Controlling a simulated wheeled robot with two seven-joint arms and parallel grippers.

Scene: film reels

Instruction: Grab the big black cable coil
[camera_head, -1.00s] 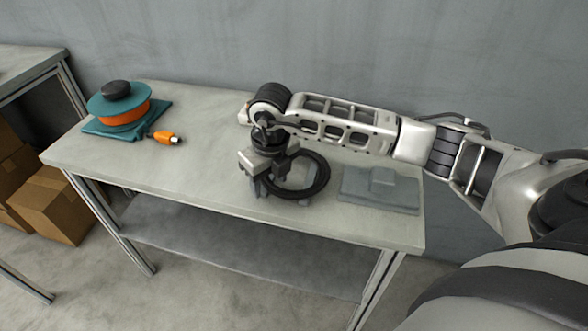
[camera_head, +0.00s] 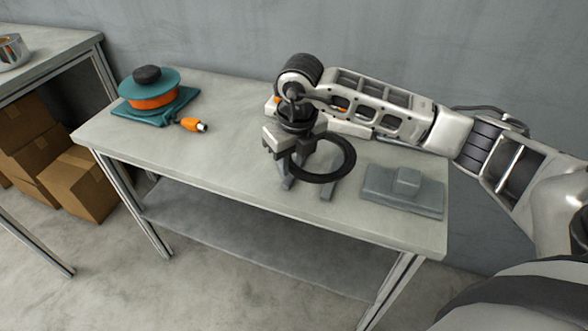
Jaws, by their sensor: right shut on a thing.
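The big black cable coil (camera_head: 350,155) is a dark ring near the right part of the table in the head view. My right gripper (camera_head: 289,178) is shut on the left side of the coil's ring. Part of the coil and stand is hidden behind my gripper. My left gripper is not in view.
The grey table (camera_head: 230,165) is clear in its middle. A teal and orange reel (camera_head: 152,92) and an orange connector (camera_head: 192,125) lie at its left. Cardboard boxes (camera_head: 83,182) stand on the floor at left.

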